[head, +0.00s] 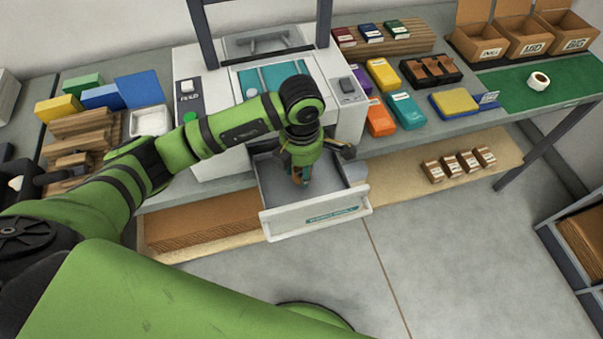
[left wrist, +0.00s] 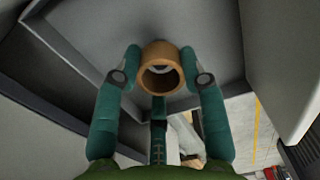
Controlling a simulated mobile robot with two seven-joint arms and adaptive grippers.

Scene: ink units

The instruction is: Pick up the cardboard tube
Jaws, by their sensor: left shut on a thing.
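The cardboard tube (left wrist: 160,50) is a short brown hollow cylinder, seen end-on in the left wrist view. My left gripper (left wrist: 160,76) has its two teal fingers closed on the tube from both sides. In the head view my left gripper (head: 301,178) points down into the open grey drawer (head: 310,216) of the white machine. There the arm and fingers hide most of the tube. I cannot tell whether the tube touches the drawer floor. My right gripper does not show.
The white machine (head: 205,150) stands behind the drawer. Colored ink boxes (head: 382,73) and a dark tray with brown parts (head: 431,69) lie to its right. Wooden blocks (head: 85,135) and a white tray (head: 149,121) are at left. The floor in front is clear.

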